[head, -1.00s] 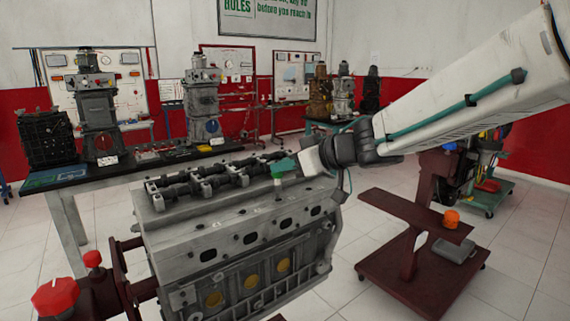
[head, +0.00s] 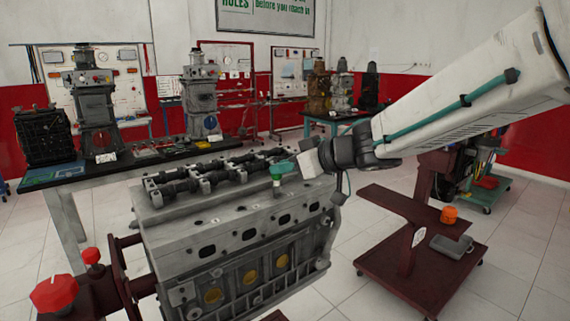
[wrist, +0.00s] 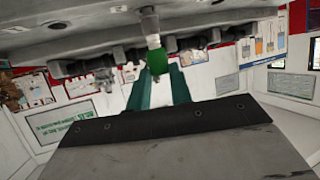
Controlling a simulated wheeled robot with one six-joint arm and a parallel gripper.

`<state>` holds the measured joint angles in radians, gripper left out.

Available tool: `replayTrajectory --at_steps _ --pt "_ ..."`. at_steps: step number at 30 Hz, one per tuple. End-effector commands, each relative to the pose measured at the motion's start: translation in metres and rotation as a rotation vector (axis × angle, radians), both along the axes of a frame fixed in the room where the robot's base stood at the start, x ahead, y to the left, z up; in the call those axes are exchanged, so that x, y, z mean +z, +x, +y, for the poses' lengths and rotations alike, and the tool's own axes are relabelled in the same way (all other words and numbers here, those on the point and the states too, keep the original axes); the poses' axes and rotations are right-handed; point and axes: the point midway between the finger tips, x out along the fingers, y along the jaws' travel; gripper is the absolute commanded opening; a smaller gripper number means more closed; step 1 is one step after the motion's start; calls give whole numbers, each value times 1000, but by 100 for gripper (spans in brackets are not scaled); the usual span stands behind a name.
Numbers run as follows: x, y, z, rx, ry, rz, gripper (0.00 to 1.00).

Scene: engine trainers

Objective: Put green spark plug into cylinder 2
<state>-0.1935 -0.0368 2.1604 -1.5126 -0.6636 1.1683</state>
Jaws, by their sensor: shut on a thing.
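The green spark plug (head: 277,178) is upright at the tip of my gripper (head: 284,169), over the top face of the grey engine block (head: 225,222). In the wrist view the plug's green body (wrist: 157,62) sits between the ends of the teal fingers (wrist: 160,88). Its pale shank points toward the block (wrist: 60,38). My gripper is shut on the plug. In the head view only a short length of shank shows below the green part, close to the block's top. I cannot tell whether its tip is in a hole. Cylinder marks are too small to read.
A black camshaft assembly (head: 205,178) runs along the block's top behind the plug, close to my gripper. A dark red stand (head: 405,250) with an orange part (head: 449,214) is at right. A red knob (head: 54,294) is at front left. A bench (head: 67,215) stands behind.

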Motion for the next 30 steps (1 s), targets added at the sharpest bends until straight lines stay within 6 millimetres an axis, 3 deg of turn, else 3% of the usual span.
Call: replayTrajectory --at_steps 27,28,30 --pt "-5 0 0 0 1 -1 0" --pt "-5 0 0 0 1 -1 30" --pt "-5 0 0 0 1 -1 47"
